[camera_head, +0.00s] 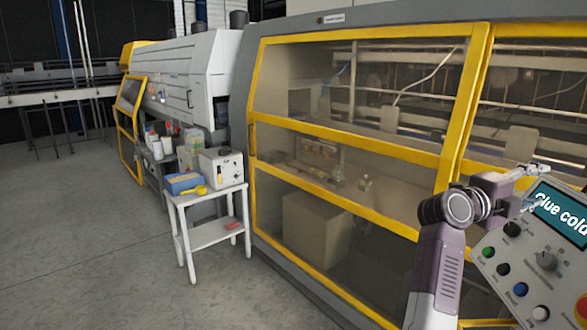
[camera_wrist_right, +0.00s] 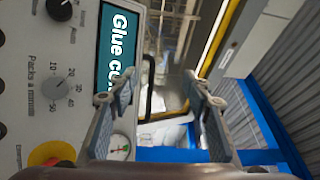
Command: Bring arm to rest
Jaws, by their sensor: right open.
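My right arm reaches up from the bottom right of the head view. My right gripper (camera_head: 541,187) is beside the control panel (camera_head: 516,262), in front of its upper left part. In the right wrist view, the two fingers of the right gripper (camera_wrist_right: 160,88) stand apart with nothing between them. The panel (camera_wrist_right: 22,90) fills the left side there, close to the left finger; I cannot tell whether they touch. Its screen (camera_head: 562,214) reads "Glue cold". My left arm and gripper are not in view.
The yellow-framed machine guard (camera_head: 352,139) stands close behind my right arm. A white side table (camera_head: 207,196) holds a beige box (camera_head: 221,167), a blue bin (camera_head: 184,183) and a yellow scoop (camera_head: 193,191). The grey floor (camera_head: 85,230) at left is clear.

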